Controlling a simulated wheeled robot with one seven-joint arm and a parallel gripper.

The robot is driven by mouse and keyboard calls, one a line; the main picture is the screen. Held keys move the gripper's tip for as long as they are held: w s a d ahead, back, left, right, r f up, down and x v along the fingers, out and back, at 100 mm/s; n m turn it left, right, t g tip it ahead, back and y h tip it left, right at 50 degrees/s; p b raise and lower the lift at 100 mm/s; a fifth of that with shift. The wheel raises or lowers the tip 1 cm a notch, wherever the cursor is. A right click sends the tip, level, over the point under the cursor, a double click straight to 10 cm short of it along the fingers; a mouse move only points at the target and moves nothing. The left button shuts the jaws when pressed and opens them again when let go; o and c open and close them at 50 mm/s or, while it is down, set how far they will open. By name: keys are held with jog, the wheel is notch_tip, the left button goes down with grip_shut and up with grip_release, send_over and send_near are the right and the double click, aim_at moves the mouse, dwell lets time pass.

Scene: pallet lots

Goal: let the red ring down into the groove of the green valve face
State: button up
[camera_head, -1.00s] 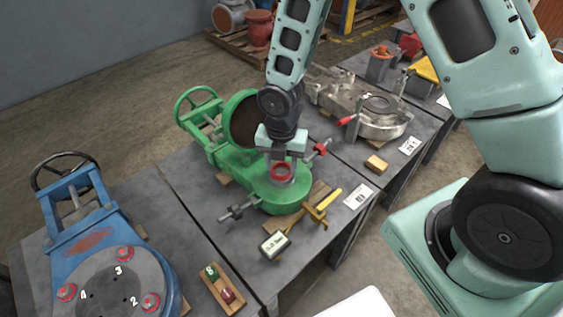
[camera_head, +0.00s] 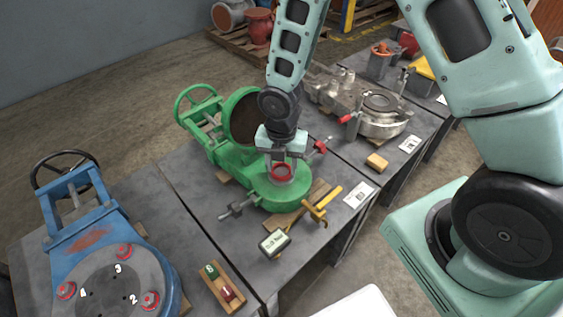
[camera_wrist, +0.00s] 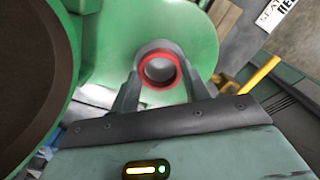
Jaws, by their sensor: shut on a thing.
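The green valve (camera_head: 243,165) lies on the grey table with its round face (camera_head: 296,198) turned up. My gripper (camera_head: 280,165) points down over this face, its two fingers shut on the red ring (camera_head: 281,179). In the wrist view the red ring (camera_wrist: 158,87) sits between the fingertips, in front of a grey round part at the middle of the green face (camera_wrist: 160,22). The ring looks level and very near the face. The groove is hidden by the ring and fingers, so I cannot tell whether the ring touches it.
A yellow-handled tool (camera_head: 322,206) and a small display box (camera_head: 274,243) lie in front of the valve. Clamps with red (camera_head: 318,148) and grey (camera_head: 238,207) handles flank the face. A blue valve (camera_head: 80,228) stands left, a grey metal casting (camera_head: 375,110) right.

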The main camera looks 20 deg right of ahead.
jog(key=shift+f, duration=0.3)
dwell(0.5)
jog(key=o, duration=1.1)
jog(key=shift+c, duration=0.2)
jog(key=shift+r, duration=0.1)
notch_tip(320, 180, up, 17)
jog(key=p, duration=0.3)
jog(key=shift+r+p, duration=0.15)
jog(key=shift+p, duration=0.15)
